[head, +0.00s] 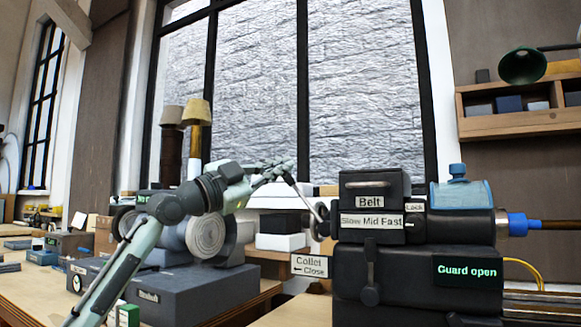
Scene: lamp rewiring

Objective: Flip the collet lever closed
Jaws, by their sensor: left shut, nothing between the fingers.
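The lathe's dark headstock (420,270) stands at the right. A thin light lever (303,196) slants up and left from the round end (321,212) at the headstock's left side; it looks like the collet lever. A white sign reading "Collet ← Close" (309,266) hangs below it, its arrow pointing left. My left gripper (283,170) is shut and empty, at the lever's upper end. I cannot tell whether its fingertips touch the lever. My right gripper is not in view.
A belt cover (375,190) with a speed label sits on the headstock. A display (467,270) reads "Guard open". A blue-grey machine with a round wheel (206,233) stands behind my left arm. Dark and white boxes (281,230) stand behind the lever. Wooden bench top (40,282) shows at the left.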

